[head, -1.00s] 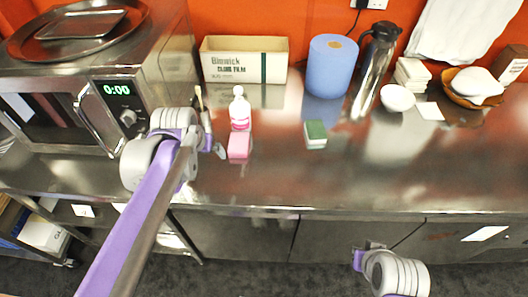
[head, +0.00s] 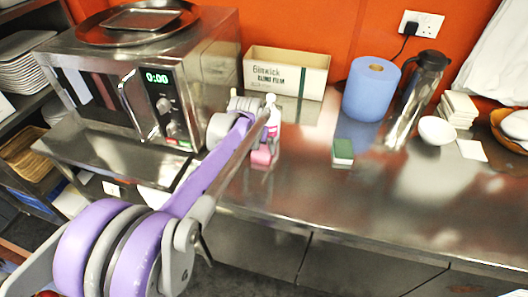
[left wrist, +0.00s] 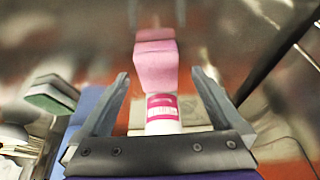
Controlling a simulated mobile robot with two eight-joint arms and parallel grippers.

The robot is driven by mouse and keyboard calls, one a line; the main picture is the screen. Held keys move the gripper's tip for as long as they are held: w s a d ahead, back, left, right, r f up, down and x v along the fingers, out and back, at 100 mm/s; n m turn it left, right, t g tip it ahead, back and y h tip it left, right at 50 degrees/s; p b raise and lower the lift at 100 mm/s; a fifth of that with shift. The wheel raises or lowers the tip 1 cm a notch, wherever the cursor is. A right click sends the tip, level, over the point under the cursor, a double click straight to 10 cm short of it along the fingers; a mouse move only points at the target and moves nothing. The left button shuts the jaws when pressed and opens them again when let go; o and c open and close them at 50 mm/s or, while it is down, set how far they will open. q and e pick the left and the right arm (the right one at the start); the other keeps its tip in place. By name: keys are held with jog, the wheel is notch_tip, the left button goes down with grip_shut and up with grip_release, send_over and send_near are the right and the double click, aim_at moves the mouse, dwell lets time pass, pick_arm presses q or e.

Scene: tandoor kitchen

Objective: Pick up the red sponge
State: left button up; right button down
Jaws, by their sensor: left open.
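The red sponge, a pinkish block (head: 262,155), lies on the steel counter in front of a white bottle with a pink label (head: 272,118). My left arm partly hides both in the head view. In the left wrist view the sponge (left wrist: 156,66) shows ahead of my open left gripper (left wrist: 160,78), roughly centred between the fingertips. The bottle (left wrist: 162,112) shows between the fingers behind it. I see no finger touching the sponge. The left gripper (head: 264,132) is mostly hidden in the head view. My right gripper is out of view.
A green and white sponge (head: 343,150) lies to the right. The microwave (head: 150,85) stands at the left. A cling film box (head: 286,72), blue roll (head: 371,90), steel flask (head: 415,95) and white bowl (head: 437,131) stand behind. The front right counter is clear.

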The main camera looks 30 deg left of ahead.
aim_at(261, 153)
pick_arm(q)
jog(key=x, duration=0.5)
jog(key=shift+w+d+f, duration=0.1)
jog(key=shift+w+d, duration=0.1)
jog(key=shift+w, duration=0.1)
jog(key=shift+s, duration=0.1)
jog(key=c, duration=1.1)
jog(key=shift+c, duration=0.3)
jog(key=shift+s+r, duration=0.2)
jog(key=shift+r, duration=0.3)
jog(key=r, duration=0.6)
jog(key=shift+s+d+r, duration=0.1)
jog(key=shift+s+r, duration=0.05)
jog(key=shift+s, duration=0.1)
jog(key=s+d, duration=0.2)
jog(key=s, duration=0.7)
jog(key=s+d, duration=0.2)
jog(key=s, duration=0.7)
jog(key=shift+s+d+b, duration=0.25)
jog(key=shift+b, duration=0.1)
